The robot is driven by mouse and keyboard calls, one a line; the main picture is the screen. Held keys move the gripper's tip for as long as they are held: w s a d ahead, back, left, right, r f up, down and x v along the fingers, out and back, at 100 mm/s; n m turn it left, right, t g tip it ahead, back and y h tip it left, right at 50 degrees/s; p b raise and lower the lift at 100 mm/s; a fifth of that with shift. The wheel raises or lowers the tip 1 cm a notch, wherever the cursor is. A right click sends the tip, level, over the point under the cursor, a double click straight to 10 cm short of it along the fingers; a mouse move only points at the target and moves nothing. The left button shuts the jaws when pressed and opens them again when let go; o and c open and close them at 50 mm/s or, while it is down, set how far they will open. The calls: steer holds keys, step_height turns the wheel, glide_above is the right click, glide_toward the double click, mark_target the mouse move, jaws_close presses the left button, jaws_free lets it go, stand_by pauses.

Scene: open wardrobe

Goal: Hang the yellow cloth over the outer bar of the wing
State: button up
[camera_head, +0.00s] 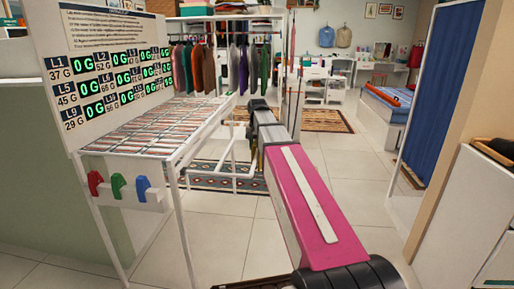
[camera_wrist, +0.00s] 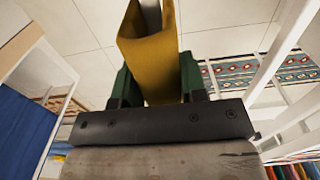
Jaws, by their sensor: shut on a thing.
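The yellow cloth (camera_wrist: 150,62) is between the two green fingers of my gripper (camera_wrist: 154,82) in the wrist view. It is folded, with a grey strip showing inside the fold at the top edge; I cannot tell what that strip is. My gripper is shut on the cloth. In the head view my arm hides most of the gripper, and a small yellowish patch of cloth (camera_head: 255,160) shows beside the arm. The wing, a frame of white bars (camera_head: 222,174), stands out from the right side of the white rack table, close to the gripper. Contact between cloth and bar cannot be told.
The white table (camera_head: 150,125) with rows of cards and a board of green displays (camera_head: 118,68) stands at the left. Red, green and blue clips (camera_head: 118,186) hang on its front. Patterned rugs (camera_head: 208,178) lie on the tiles. A blue curtain (camera_head: 440,90) is at right.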

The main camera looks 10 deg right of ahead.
steer(key=shift+r, duration=0.1)
steer(key=o, duration=1)
steer(key=shift+o, duration=0.2)
step_height(320, 180, up, 11)
steer(key=shift+f, duration=0.1)
steer(key=shift+s, duration=0.1)
stand_by(0.5)
